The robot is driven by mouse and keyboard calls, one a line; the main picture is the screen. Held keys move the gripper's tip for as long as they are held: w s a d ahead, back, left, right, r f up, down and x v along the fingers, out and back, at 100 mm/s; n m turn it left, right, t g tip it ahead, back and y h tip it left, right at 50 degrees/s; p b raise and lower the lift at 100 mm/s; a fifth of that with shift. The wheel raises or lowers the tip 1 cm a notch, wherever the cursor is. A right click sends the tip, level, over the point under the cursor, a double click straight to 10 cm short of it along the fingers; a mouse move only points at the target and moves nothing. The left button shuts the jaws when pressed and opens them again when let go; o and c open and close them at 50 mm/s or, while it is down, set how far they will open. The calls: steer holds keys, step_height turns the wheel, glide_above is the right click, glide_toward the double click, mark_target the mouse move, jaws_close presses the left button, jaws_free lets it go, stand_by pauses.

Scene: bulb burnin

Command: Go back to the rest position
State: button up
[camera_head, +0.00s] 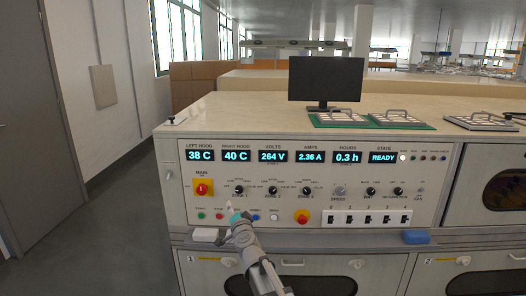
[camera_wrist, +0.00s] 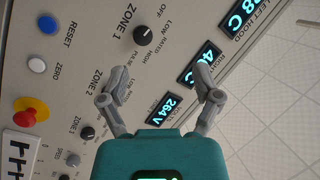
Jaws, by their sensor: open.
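My gripper (camera_head: 230,206) is in front of the lower left part of the control panel (camera_head: 185,172), near the row of small buttons, with my arm reaching up from below. In the wrist view my gripper (camera_wrist: 160,84) has its two grey fingers spread, with nothing between them. The ZONE 1 knob (camera_wrist: 144,35) lies beyond the fingers. I cannot tell whether the fingertips touch the panel. The displays read 38 C, 40 C, 264 V, 2.36 A, 0.3 h and READY (camera_head: 383,157).
A red main switch (camera_head: 203,189) and a red-on-yellow button (camera_head: 302,217) flank my gripper. Open floor (camera_head: 110,215) lies left, beside a door (camera_head: 28,110).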

steer(key=s+d+f+n+g+h, duration=0.3)
steer(key=s+d+f+n+g, duration=0.5)
steer(key=s+d+f+g, duration=0.95)
steer(key=s+d+m+h+p, duration=0.1)
steer(key=s+d+h, duration=0.1)
steer(key=s+d, duration=0.8)
step_height(320, 180, up, 17)
steer(key=p, duration=1.7)
steer(key=shift+a+f, duration=0.15)
steer(key=shift+a, duration=0.15)
steer(key=shift+f, duration=0.1)
